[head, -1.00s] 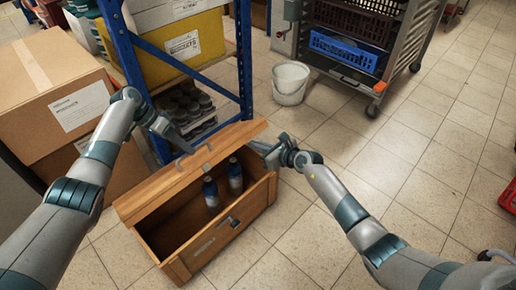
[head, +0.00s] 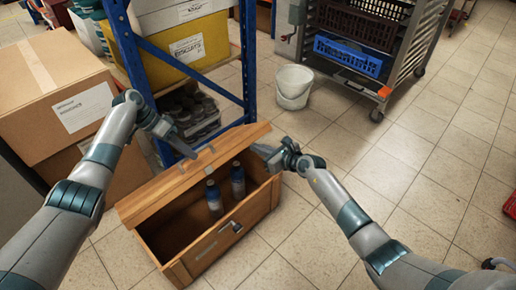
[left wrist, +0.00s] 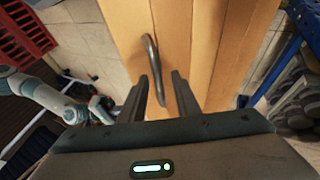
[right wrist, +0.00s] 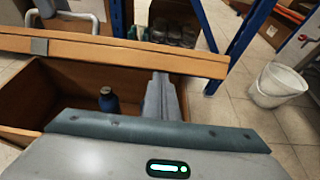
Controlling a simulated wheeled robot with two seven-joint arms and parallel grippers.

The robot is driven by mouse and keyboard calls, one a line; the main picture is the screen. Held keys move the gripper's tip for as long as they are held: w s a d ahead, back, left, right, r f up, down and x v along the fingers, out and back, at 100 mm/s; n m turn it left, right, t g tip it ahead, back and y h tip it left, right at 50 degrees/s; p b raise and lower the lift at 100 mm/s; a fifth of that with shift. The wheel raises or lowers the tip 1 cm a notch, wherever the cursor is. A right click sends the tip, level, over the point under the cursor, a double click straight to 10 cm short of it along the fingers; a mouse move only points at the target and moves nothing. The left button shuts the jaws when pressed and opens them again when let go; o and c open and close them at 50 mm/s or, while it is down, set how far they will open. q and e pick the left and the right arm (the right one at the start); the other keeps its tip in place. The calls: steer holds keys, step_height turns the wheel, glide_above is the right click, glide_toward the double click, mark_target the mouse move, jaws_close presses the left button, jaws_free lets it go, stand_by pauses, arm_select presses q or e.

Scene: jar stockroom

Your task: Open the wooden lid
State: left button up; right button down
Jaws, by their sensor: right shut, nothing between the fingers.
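The wooden lid (head: 160,190) of the wooden chest (head: 203,252) stands raised, and the inside of the chest shows. A metal handle (head: 196,158) is on the lid. My left gripper (head: 184,145) is at the lid's outer face by this handle. In the left wrist view its two fingers (left wrist: 157,92) are apart, with the handle (left wrist: 152,65) just ahead of and partly between them, not clasped. My right gripper (head: 264,150) is shut and empty at the lid's right end. In the right wrist view its fingertips (right wrist: 160,80) are by the lid's edge; contact is unclear.
Two dark bottles (head: 238,182) stand inside the chest. A blue shelf rack (head: 247,60) is close behind the lid, and cardboard boxes (head: 65,90) are stacked at left. A white bucket (head: 293,85) and a crate trolley (head: 385,70) stand behind.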

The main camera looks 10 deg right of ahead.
arm_select(q)
steer(key=v, duration=1)
steer(key=shift+a+r, duration=0.2)
steer(key=shift+a, duration=0.1)
steer(key=t, duration=0.4)
glide_above(219, 153)
step_height(219, 153, down, 4)
steer(key=shift+r, duration=0.2)
steer(key=s+d+f+n+t+h, duration=0.25)
steer(key=s+f+t, duration=0.25)
steer(key=s+t, duration=0.4)
steer(key=s+a+r+n+t, duration=0.1)
steer(key=s+a+r+t, duration=0.1)
steer(key=s+r, duration=0.3)
steer(key=s+a+r+n+t, duration=0.2)
steer(key=s+r, duration=0.4)
steer(key=s, duration=0.8)
steer(key=s+a+r+n+t+y, duration=0.1)
steer(key=s+a+r+t, duration=0.2)
steer(key=s+r, duration=0.3)
steer(key=s+t, duration=0.1)
steer(key=s, duration=0.3)
steer(key=shift+a+t, duration=0.4)
